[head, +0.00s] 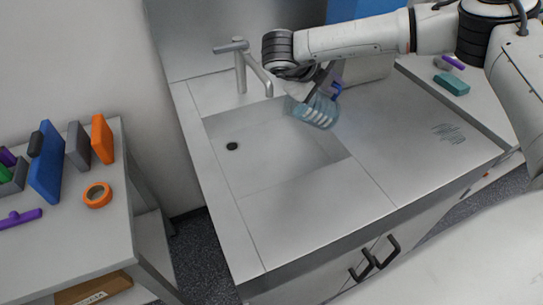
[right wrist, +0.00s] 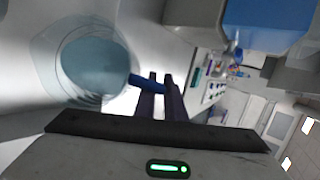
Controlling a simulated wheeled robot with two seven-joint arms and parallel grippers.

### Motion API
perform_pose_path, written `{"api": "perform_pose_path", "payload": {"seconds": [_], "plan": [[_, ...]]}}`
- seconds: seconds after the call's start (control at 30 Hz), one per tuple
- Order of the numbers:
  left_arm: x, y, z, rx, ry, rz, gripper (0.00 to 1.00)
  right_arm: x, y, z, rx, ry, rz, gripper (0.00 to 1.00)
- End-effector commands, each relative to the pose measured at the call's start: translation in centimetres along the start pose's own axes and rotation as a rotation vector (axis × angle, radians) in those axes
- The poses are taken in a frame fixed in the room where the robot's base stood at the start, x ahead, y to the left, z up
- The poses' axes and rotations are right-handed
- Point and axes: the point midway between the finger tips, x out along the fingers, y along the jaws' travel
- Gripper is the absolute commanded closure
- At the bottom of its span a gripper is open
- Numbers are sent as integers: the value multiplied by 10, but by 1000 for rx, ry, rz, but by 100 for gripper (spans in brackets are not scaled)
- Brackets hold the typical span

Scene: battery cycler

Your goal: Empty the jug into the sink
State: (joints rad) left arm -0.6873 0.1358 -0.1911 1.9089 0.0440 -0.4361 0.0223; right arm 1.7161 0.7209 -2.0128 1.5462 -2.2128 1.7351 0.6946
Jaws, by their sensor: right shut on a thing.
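The jug (head: 318,111) is clear, pale blue and has a dark blue handle. It hangs tilted over the right back part of the sink (head: 265,170), near the basin's right edge. My right gripper (head: 327,84) is shut on the handle. In the right wrist view, the jug's round body (right wrist: 92,66) is left of my fingers, and its blue handle (right wrist: 143,80) runs to the fingertips. A bluish disc shows inside; I cannot tell whether it is liquid or the jug's bottom. My left gripper is out of view.
A tap (head: 243,66) stands behind the basin, left of my right gripper. The drain (head: 232,146) is at the basin's left. The counter right of the sink is mostly clear. A side table at left holds an orange ring (head: 97,195) and upright blocks.

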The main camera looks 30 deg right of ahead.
Motion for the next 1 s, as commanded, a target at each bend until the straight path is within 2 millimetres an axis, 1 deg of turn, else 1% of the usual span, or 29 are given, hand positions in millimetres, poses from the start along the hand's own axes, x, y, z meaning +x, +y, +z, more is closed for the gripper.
{"api": "perform_pose_path", "payload": {"seconds": [0.1,1.0], "plan": [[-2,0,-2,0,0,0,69,-4,-3,2,-7,1,-21,100],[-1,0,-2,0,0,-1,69,-8,1,4,-39,19,-92,100]]}}
